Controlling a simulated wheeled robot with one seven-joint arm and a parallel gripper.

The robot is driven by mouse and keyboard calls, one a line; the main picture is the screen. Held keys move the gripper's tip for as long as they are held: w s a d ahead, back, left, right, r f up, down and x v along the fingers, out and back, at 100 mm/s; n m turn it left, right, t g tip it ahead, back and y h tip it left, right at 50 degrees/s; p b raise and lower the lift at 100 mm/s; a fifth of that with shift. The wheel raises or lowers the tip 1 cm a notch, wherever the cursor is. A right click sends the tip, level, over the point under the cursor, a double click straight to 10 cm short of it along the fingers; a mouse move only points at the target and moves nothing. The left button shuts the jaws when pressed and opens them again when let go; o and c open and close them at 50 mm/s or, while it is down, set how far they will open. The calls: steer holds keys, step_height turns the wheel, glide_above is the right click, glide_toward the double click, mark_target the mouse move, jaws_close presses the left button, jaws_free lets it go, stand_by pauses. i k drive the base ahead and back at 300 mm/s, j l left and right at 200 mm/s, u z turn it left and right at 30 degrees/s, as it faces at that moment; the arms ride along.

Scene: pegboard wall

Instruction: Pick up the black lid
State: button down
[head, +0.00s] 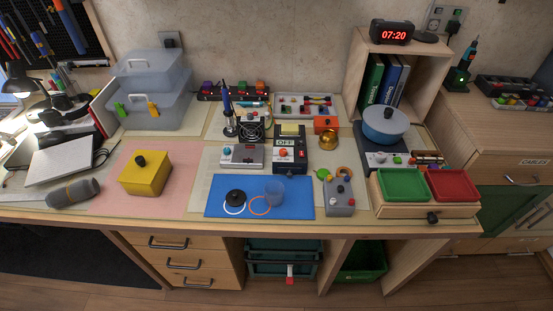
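The black lid (236,196) lies on the left part of the blue mat (300,209), near the front of the workbench. It is small and round and seems to have a raised middle. A white ring (233,211) lies at its front edge. To its right are an orange ring (260,212) and a clear cup (275,190). My gripper is not in view.
A yellow box (146,178) with a black knob stands left of the mat. A grey box (339,200) with knobs stands at the mat's right edge. Devices, including a soldering station (242,156), stand behind. The mat's front strip is mostly clear.

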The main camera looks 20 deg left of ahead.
mark_target(236, 198)
steer(key=j+u, duration=0.75)
steer(key=k+j, duration=0.05)
